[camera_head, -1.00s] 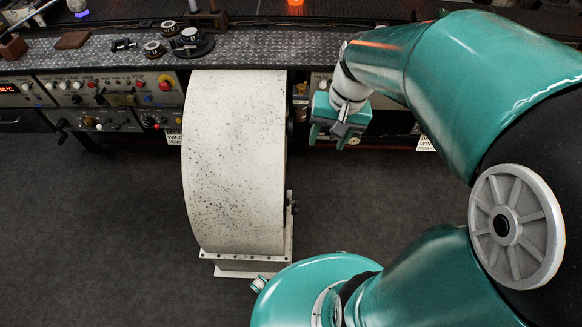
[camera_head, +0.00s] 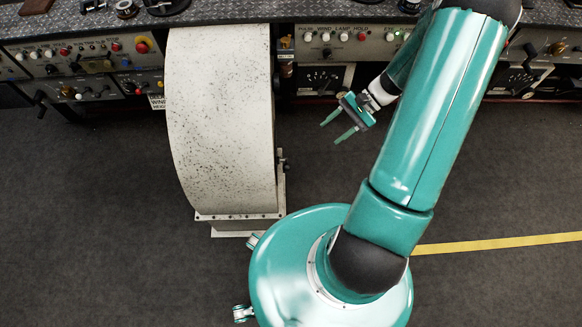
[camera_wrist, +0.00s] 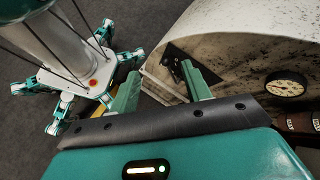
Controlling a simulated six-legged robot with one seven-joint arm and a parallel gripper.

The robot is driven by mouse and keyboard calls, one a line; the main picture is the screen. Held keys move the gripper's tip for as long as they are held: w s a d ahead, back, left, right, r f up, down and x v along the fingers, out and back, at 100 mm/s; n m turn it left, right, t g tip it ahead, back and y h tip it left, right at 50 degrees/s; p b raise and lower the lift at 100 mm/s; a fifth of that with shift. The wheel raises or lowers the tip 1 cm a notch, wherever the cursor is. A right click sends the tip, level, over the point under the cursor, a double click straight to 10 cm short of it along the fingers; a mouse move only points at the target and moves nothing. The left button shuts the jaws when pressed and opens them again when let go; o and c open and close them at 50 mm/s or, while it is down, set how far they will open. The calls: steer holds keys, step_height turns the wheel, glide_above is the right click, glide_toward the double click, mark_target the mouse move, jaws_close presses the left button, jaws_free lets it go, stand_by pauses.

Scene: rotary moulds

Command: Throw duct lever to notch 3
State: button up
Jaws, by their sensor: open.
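The white, black-speckled curved duct (camera_head: 220,115) stands in front of the console in the head view. A small dark fitting (camera_head: 282,163) sticks out low on its right side, probably the lever. The wrist view shows the duct's side face (camera_wrist: 225,45) with a dark plate (camera_wrist: 174,64) just beyond the right finger. The finger partly hides it, and I cannot make out the lever's notch. My gripper (camera_head: 330,132) is open and empty, right of the duct and apart from it, with its fingers pointing left and down. It also shows in the wrist view (camera_wrist: 160,76).
A round gauge (camera_wrist: 287,85) sits on the duct's side. Console panels with knobs and buttons (camera_head: 340,38) line the back, with a dial panel (camera_head: 322,78) behind my gripper. Grey floor lies open right of the duct, with a yellow line (camera_head: 495,244) farther right.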

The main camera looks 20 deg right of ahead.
steer(key=s+a+f+m+t+y, duration=0.1)
steer(key=s+f+m+t+y, duration=0.3)
steer(key=f, duration=0.6)
steer(key=s+f+m+t+y, duration=0.1)
steer(key=f+m+t, duration=0.5)
steer(key=f, duration=0.5)
steer(key=x, duration=1.3)
steer(key=shift+a+r, duration=0.2)
steer(key=shift+a, duration=0.2)
steer(key=shift+w, duration=0.1)
steer(key=shift+c, duration=0.2)
jaws_close()
